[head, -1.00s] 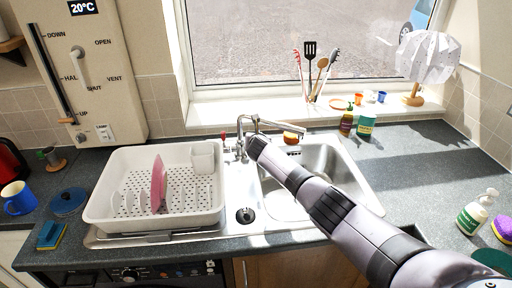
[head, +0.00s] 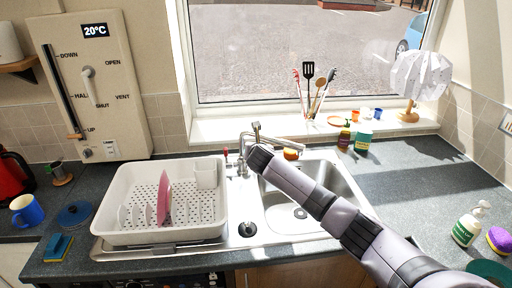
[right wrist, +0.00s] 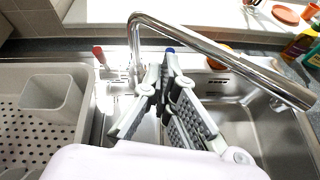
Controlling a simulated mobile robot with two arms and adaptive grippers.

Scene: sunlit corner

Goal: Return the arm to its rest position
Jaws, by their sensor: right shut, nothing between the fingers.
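My right arm (head: 345,222) reaches in from the lower right of the head view, over the sink, with its far end close to the tap (head: 257,130). The right gripper (right wrist: 167,60) shows in the right wrist view, with its fingers together at the tips and empty. It is above the sink, by the chrome tap spout; I cannot tell whether it touches it. In the head view the gripper is hidden behind the arm's end. My left gripper is in neither view.
A white dish rack (head: 128,228) with a pink plate (head: 163,197) stands left of the sink (head: 345,180). A utensil holder and small cups line the windowsill (head: 225,128). A soap bottle (head: 467,226) and purple sponge (head: 499,240) sit at right. The right worktop (head: 410,172) has clear room.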

